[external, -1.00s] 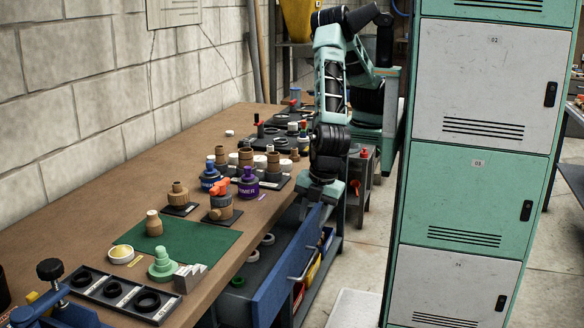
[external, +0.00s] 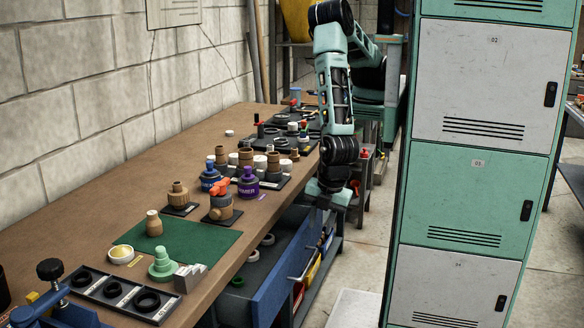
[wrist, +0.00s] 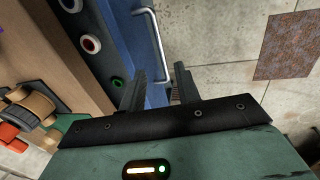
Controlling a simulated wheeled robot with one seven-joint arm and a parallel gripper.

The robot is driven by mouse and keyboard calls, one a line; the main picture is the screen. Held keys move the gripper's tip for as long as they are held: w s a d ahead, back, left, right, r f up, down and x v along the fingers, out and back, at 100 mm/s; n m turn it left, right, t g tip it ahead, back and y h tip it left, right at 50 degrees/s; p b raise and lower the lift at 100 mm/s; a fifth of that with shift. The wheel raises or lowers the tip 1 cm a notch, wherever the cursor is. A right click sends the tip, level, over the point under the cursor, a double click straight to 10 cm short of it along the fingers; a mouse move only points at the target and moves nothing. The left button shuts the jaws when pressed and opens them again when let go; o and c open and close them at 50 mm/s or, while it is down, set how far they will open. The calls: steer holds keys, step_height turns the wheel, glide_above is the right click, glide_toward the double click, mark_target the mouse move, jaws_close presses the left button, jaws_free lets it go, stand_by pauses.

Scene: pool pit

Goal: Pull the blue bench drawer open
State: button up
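The blue bench drawer (external: 272,296) is pulled out from under the bench, its inside showing. Its pale bar handle (external: 304,264) is on the outer face of the blue front. In the wrist view the blue front (wrist: 127,42) runs up the picture, and the handle (wrist: 153,34) lies beyond my fingertips. My gripper (wrist: 160,82) is open, with its two dark fingers apart and nothing held between them. In the external view my gripper (external: 326,206) hangs beside the bench edge, above and behind the handle, apart from it.
Rings (wrist: 91,44) lie inside the drawer. The wooden bench top (external: 75,235) carries bottles, fittings and a green mat (external: 205,243). Tall green and white lockers (external: 470,190) stand to the right. Bare concrete floor (wrist: 220,45) lies outside the drawer.

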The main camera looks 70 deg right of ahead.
mark_target(311, 260)
steer(key=f+b, duration=0.1)
steer(key=f, duration=0.2)
steer(key=w+f+b, duration=0.1)
steer(key=f, duration=0.3)
steer(key=w+f+b, duration=0.1)
steer(key=f+b, duration=0.1)
steer(key=f, duration=0.1)
steer(key=shift+f, duration=0.2)
jaws_close()
